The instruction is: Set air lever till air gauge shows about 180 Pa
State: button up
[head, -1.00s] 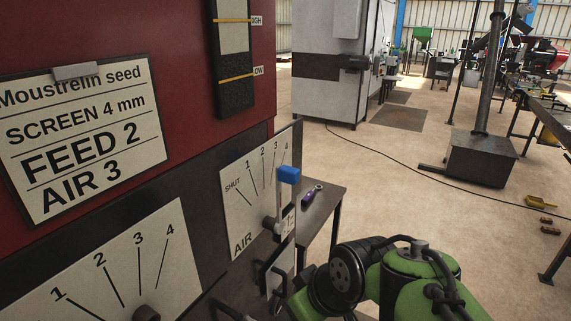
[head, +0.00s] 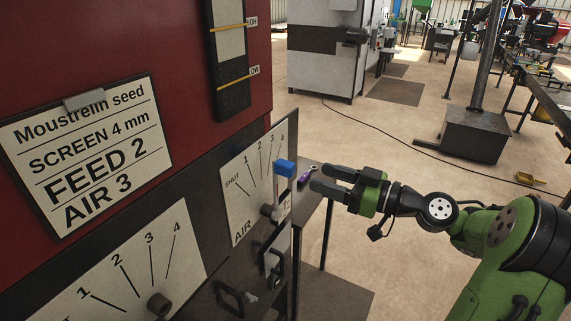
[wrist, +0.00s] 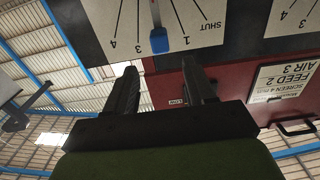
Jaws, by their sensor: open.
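The air lever (head: 276,192) is a pale shaft with a blue knob (head: 285,169), standing out from the white AIR plate (head: 240,182) marked SHUT and 1 to 4. In the upside-down wrist view, the blue knob (wrist: 159,41) covers the place of the 2, between 1 and 3; its exact setting is unclear. My gripper (head: 319,178) is open and empty, its fingers pointing at the knob from the right with a gap. In the wrist view the knob lies just beyond and between the fingertips (wrist: 160,69). I cannot make out an air gauge reading in Pa.
A card (head: 88,150) reads FEED 2, AIR 3. A second dial plate (head: 130,275) is at lower left. A level strip (head: 232,55) with yellow marks is above. Black handles (head: 238,297) stick out below the air plate. A small table (head: 312,205) stands behind.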

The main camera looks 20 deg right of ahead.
aim_at(293, 168)
jog(key=p+x, duration=0.2)
jog(key=x, duration=0.8)
jog(key=shift+a, duration=0.1)
grip_shut()
